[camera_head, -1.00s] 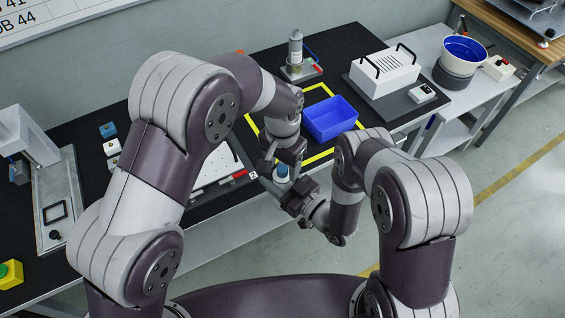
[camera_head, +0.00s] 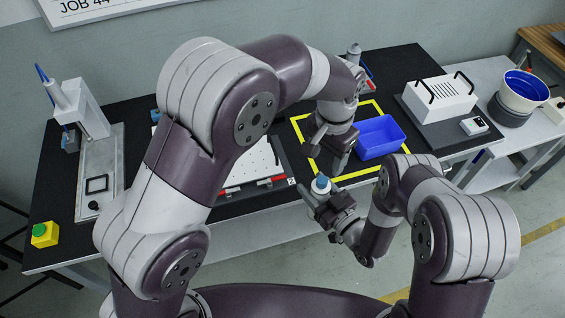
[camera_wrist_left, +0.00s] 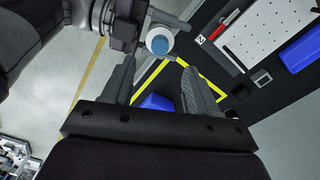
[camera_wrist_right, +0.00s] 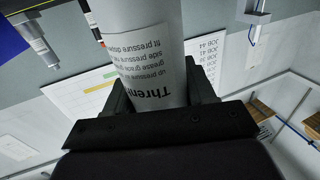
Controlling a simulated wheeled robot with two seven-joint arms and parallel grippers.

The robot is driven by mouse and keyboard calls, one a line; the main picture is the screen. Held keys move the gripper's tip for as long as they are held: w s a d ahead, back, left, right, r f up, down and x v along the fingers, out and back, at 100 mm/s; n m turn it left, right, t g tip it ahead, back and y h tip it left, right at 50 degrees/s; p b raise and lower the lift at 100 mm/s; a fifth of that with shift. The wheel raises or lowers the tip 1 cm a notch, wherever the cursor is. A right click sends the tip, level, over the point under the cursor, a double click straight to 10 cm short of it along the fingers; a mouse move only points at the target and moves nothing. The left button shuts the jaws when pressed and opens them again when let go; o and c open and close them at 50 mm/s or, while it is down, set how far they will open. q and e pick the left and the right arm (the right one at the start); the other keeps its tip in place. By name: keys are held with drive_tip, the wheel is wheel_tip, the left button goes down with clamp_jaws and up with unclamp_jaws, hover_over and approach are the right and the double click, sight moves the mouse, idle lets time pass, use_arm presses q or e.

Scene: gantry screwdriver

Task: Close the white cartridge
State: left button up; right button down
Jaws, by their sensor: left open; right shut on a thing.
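The white cartridge (camera_head: 321,187) stands roughly upright in my right gripper (camera_head: 332,208), in front of the bench. Its upper end shows blue in the head view. In the left wrist view the cartridge (camera_wrist_left: 160,40) shows a blue round end within a white rim. In the right wrist view its white labelled body (camera_wrist_right: 152,62) lies between the right fingers. My left gripper (camera_head: 330,148) is open and empty, just above and beyond the cartridge, apart from it. In the left wrist view the cartridge end is past the open left fingers (camera_wrist_left: 158,82).
A dispenser stand (camera_head: 92,110) is at far left. A white box with handles (camera_head: 440,97) stands at right.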

use_arm(q)
drive_tip(key=a+r+n, duration=0.3)
drive_tip(key=a+n, duration=0.1)
drive_tip(key=a, duration=1.2)
drive_tip(key=s+a+f+n+t, duration=0.1)
drive_tip(key=s+a+f+n, duration=0.3)
drive_tip(key=s+a, duration=0.4)
drive_tip(key=s, duration=0.3)
drive_tip(key=shift+s+f, duration=0.25)
drive_tip(key=shift+s, duration=0.1)
drive_tip(key=shift+s+d, duration=0.1)
